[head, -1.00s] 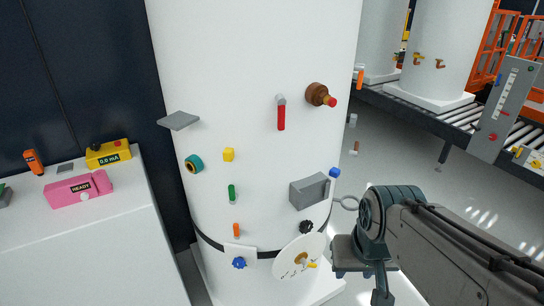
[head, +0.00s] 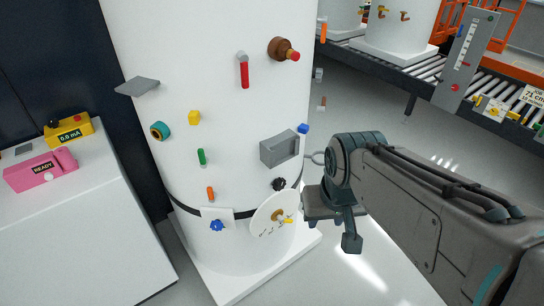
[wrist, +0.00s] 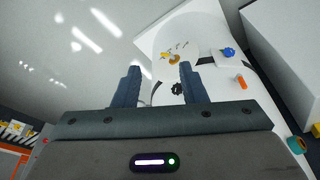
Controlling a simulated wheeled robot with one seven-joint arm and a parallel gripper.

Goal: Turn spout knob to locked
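The white tank (head: 205,55) carries several knobs and handles, and I cannot read which is named spout. A round white dial plate (head: 263,228) low on the tank bears a small orange-yellow knob (head: 278,216) and tiny markings; this plate also shows in the wrist view (wrist: 190,45). A black knob (head: 279,184) sits just above it, and a blue knob (head: 217,226) on a white plate is to its left. My gripper (wrist: 160,68) is open and empty, its fingers apart and pointing toward the tank, with the black knob (wrist: 178,88) showing between them.
A grey box (head: 279,148), a red lever (head: 245,75) and a brown red-tipped fitting (head: 283,49) stick out from the tank. A grey shelf (head: 137,86) juts out at left. A white cabinet (head: 75,235) stands left. A roller conveyor (head: 400,72) lies behind right.

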